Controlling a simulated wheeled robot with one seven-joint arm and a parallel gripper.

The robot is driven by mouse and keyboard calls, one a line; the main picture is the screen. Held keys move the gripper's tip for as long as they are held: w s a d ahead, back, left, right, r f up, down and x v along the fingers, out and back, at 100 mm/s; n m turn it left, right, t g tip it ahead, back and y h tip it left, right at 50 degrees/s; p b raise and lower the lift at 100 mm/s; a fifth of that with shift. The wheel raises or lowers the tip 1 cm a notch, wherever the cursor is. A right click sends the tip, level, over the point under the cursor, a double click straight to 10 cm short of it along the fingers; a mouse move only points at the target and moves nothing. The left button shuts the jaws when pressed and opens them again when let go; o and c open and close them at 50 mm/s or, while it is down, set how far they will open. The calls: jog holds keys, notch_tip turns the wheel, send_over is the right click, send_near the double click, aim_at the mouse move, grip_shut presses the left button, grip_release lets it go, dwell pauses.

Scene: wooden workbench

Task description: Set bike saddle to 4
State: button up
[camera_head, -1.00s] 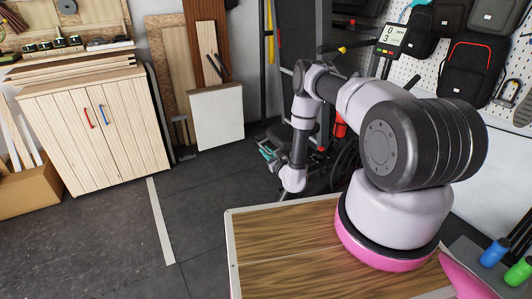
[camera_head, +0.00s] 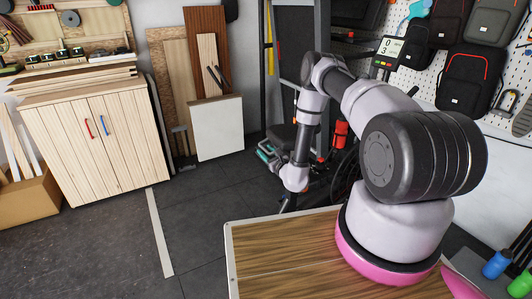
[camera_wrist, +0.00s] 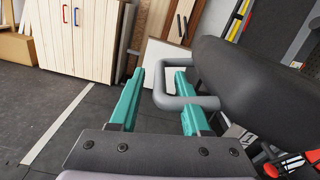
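The black bike saddle (camera_wrist: 250,82) fills the right of the wrist view, and it shows small and dark behind my arm in the head view (camera_head: 281,135). A grey loop-shaped handle (camera_wrist: 187,102) sticks out to the left from beside the saddle. My gripper (camera_wrist: 160,73) has its two teal fingers apart. The left bar of the loop lies between them in the picture, and the loop crosses in front of the right finger. I cannot tell whether either finger touches it. The bike's display (camera_head: 389,47) shows a 0 above a 3.
A wooden cabinet (camera_head: 95,135) and leaning boards (camera_head: 208,60) stand at the back left. A wooden tabletop (camera_head: 280,250) is in front. Backpacks (camera_head: 470,75) hang on a pegboard at the right.

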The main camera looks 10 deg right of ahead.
jog(key=v, duration=1)
jog(key=shift+s, duration=0.4)
jog(key=shift+d+r, duration=0.1)
